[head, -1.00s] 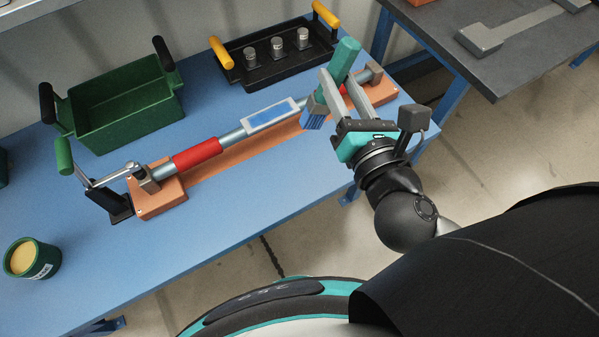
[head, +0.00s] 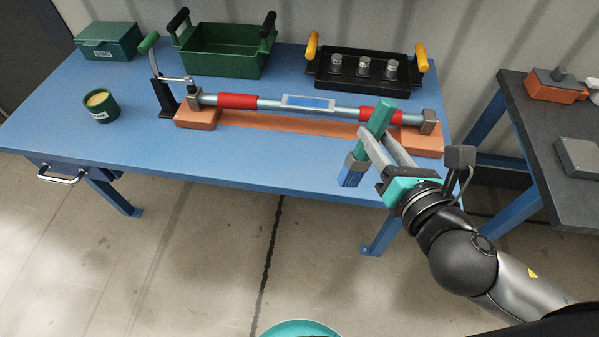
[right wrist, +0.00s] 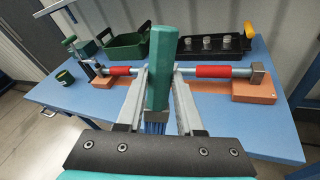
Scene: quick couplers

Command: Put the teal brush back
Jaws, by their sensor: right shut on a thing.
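The teal brush (head: 379,119) has a teal handle and blue bristles. My right gripper (head: 380,143) is shut on it and holds it tilted, handle up and bristles down, in front of the clamped tube at the table's right part. In the right wrist view the brush (right wrist: 161,70) stands between the two fingers of my right gripper (right wrist: 160,97), its bristles partly hidden. My left gripper is not in view.
A tube with red bands (head: 237,101) lies in an orange fixture (head: 290,125) on the blue table (head: 262,160). Behind are a green bin (head: 225,63) and a black tray (head: 340,84) holding several metal fittings. A green pot (head: 104,113) and green box (head: 108,38) stand left. A dark table (head: 560,125) is right.

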